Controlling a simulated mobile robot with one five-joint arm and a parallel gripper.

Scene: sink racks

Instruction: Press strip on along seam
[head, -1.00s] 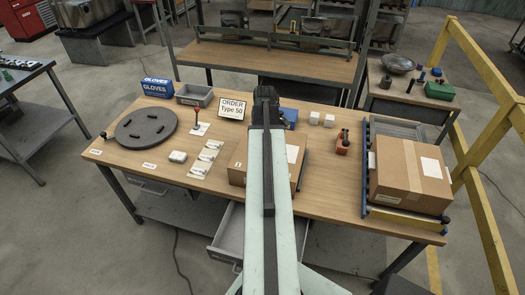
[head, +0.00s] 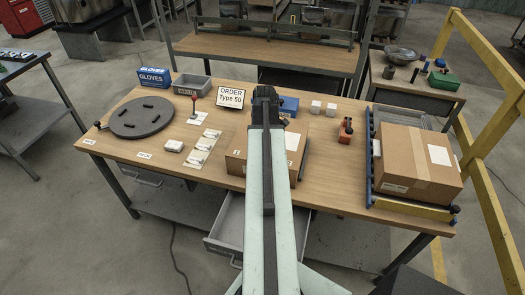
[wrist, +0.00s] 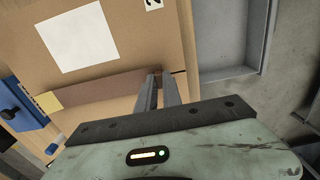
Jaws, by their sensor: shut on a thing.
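A cardboard box (head: 294,158) lies at the front middle of the workbench, partly hidden by my arm. In the wrist view the box (wrist: 115,62) carries a white label (wrist: 74,38). A dark brown strip (wrist: 100,90) runs across the box, with a yellowish patch (wrist: 48,102) at its left end. My gripper (wrist: 160,78) is shut on the strip near its right end, close to the box's right edge. Whether the strip lies flat on the box under the fingers is hard to tell. In the head view my arm hides the fingertips.
A blue object (wrist: 22,106) stands at the strip's left end. An open grey drawer (head: 226,232) juts out below the bench front. A larger box (head: 420,165) sits in a blue frame at right. White pieces (head: 204,145) and a dark turntable (head: 142,117) are at left.

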